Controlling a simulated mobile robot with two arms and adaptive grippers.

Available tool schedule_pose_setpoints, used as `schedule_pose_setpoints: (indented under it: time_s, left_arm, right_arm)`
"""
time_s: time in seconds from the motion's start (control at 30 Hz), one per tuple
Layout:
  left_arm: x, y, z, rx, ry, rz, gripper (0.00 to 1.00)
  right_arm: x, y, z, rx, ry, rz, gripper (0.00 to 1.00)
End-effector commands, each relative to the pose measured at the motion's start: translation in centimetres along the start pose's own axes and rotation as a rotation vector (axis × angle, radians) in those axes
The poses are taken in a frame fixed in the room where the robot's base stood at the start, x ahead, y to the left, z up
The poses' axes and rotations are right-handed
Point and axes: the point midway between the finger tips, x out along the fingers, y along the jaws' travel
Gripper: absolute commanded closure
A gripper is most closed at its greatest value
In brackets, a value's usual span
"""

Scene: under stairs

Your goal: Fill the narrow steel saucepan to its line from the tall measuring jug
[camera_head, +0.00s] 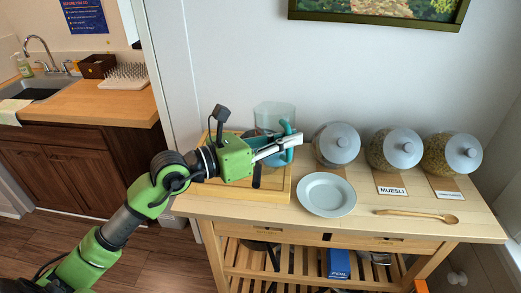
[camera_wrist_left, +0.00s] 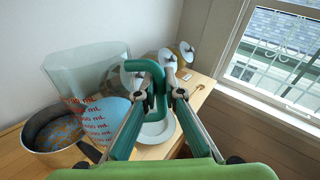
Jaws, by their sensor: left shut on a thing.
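The measuring jug (camera_head: 273,113) is clear, with a teal handle and red mL marks that show in the left wrist view (camera_wrist_left: 88,66). It looks close to upright, with pale blue liquid low inside. My left gripper (camera_head: 284,147) is shut on its handle, which also shows in the wrist view (camera_wrist_left: 152,78). The steel saucepan (camera_wrist_left: 32,142) is beside the jug at lower left of the wrist view. Its inside looks bluish and brown; I cannot make out its line or level. In the head view my gripper mostly hides the pan, and its dark handle (camera_head: 256,175) points forward.
A wooden tray (camera_head: 274,194) lies under the pan area on the wooden table (camera_head: 440,231). A pale plate (camera_head: 326,194), three lidded jars (camera_head: 338,146) and a wooden spoon (camera_head: 418,215) are to the right. The wall is close behind.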

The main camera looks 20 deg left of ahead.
Motion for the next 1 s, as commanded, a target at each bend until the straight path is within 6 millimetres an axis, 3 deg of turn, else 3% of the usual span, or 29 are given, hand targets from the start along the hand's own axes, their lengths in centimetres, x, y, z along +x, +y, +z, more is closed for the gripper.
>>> schedule_pose_setpoints:
  time_s: [0.03,0.1,0.2,0.33,0.9,1.0]
  left_arm:
    - [0.0,-0.1,-1.7,0.051,-0.016,-0.001,1.0]
    - [-0.1,-0.4,-1.9,0.102,-0.027,0.001,1.0]
    - [-0.1,-0.5,-1.1,0.107,-0.028,0.002,1.0]
    - [-0.2,-0.9,-3.3,0.204,-0.051,-0.001,1.0]
    - [-0.4,-1.9,1.6,0.213,-0.051,0.0,1.0]
    - [-0.4,-1.9,1.8,0.213,-0.05,0.0,1.0]
  right_arm:
    - [2.3,-0.1,0.2,0.0,0.0,0.0,0.6]
    - [2.9,-0.1,0.3,0.0,0.0,0.0,0.6]
    - [2.2,-0.1,0.2,0.0,-0.001,0.0,0.6]
    - [5.5,-0.1,0.4,0.0,0.001,0.0,0.6]
    - [1.1,-0.1,0.0,0.001,0.0,-0.001,0.6]
    - [1.0,-0.1,0.0,0.001,0.0,-0.001,0.6]
